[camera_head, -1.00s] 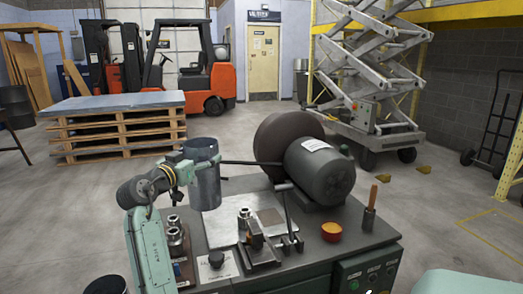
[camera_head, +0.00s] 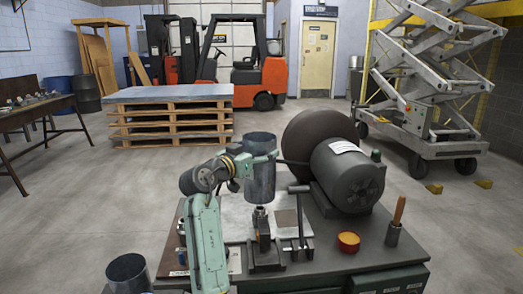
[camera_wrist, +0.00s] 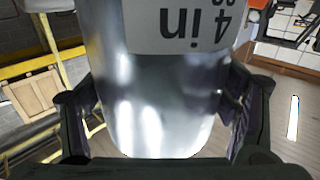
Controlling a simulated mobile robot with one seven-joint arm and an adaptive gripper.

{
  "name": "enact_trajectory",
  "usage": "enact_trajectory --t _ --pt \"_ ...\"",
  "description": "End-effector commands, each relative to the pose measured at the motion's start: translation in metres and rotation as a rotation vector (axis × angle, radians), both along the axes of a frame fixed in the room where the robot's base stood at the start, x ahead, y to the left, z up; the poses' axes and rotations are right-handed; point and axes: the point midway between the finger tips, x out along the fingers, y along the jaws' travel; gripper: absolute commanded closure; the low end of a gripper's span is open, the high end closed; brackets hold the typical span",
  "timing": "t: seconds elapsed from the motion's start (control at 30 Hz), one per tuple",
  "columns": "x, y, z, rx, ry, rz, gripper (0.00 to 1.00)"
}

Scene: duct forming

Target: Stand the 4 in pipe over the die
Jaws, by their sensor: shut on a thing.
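The 4 in pipe (camera_head: 260,184) is an open, shiny grey metal cylinder, held upright above the bench. My gripper (camera_head: 255,158) is shut on it near its upper part. In the wrist view the pipe (camera_wrist: 150,95) fills the middle between my two fingers, with a white "4 in" label upside down on it. The die (camera_head: 261,217) looks like the small metal piece on top of the dark fixture. The pipe's lower end appears just above it in the head view, roughly in line. I cannot tell the exact gap or depth.
The bench (camera_head: 350,262) carries a large grey motor (camera_head: 348,175) with a dark disc, close right of the pipe. Another open metal cylinder (camera_head: 127,272) is at lower left.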

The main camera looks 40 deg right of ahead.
Motion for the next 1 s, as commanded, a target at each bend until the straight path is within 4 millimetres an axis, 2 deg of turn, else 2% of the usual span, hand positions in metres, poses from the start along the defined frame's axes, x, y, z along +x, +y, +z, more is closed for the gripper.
enact_trajectory --t 0.8,1.0 --pt "0.000 0.000 -0.080 -0.002 -0.001 0.000 0.76" --pt "0.000 0.000 -0.094 -0.003 -0.002 0.000 0.76"
